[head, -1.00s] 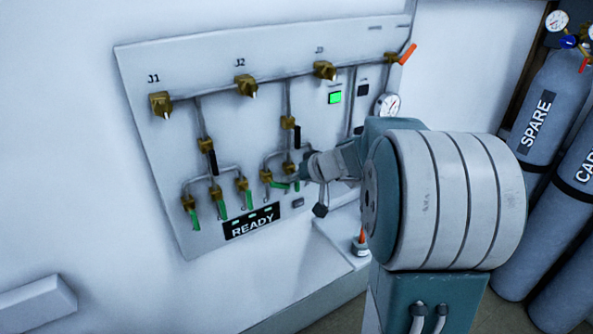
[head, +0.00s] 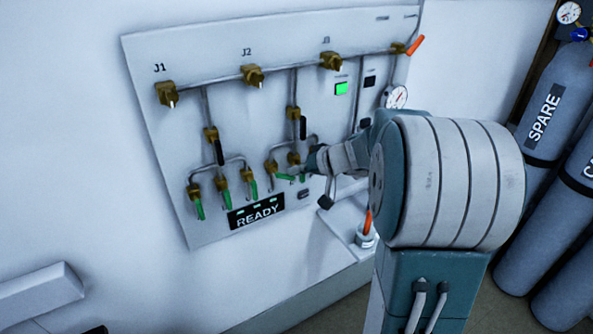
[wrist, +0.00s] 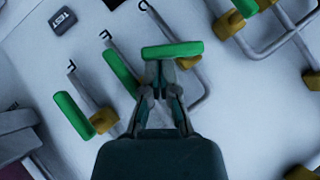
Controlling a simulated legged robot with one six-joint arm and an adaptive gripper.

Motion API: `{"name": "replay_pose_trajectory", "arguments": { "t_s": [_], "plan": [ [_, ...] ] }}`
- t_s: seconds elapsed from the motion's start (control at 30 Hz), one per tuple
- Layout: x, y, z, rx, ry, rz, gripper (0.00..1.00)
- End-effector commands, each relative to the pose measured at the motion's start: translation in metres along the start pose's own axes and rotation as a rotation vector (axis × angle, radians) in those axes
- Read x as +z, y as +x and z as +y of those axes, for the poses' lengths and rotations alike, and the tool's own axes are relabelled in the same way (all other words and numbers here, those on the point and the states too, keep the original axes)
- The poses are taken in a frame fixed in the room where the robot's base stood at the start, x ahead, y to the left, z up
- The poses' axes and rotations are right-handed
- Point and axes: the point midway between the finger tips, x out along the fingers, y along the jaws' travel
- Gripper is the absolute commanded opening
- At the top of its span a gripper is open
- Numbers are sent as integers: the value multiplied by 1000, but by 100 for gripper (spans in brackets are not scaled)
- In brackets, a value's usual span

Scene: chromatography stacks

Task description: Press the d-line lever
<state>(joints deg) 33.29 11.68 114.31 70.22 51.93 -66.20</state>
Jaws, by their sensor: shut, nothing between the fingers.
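The d-line lever is most likely the green lever (head: 284,177) at the left of the right-hand valve group. It lies crosswise, while the neighbouring levers follow their pipes. It also shows in the wrist view (wrist: 172,50), just beyond my fingertips; I cannot tell whether they touch it. My gripper (wrist: 162,72) is shut and empty. In the head view my gripper (head: 308,164) is beside this group, and my arm hides part of it. Two more green levers, one (wrist: 122,74) and another (wrist: 74,115), sit to the left in the wrist view. The labels are only partly readable.
The wall panel (head: 150,130) carries brass valves J1 (head: 166,94), J2 and J3, a READY display (head: 256,212) and a lit green button (head: 341,88). A pressure gauge (head: 397,97) is near my arm. Gas cylinders (head: 548,110) stand at the right.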

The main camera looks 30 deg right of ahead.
Motion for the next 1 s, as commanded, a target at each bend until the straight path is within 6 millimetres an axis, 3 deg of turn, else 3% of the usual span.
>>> {"name": "replay_pose_trajectory", "arguments": {
  "t_s": [0.37,1.0],
  "plan": [
    [4,4,6,-123,126,-1,0],
    [21,21,13,-534,537,-1,0]
  ]
}}
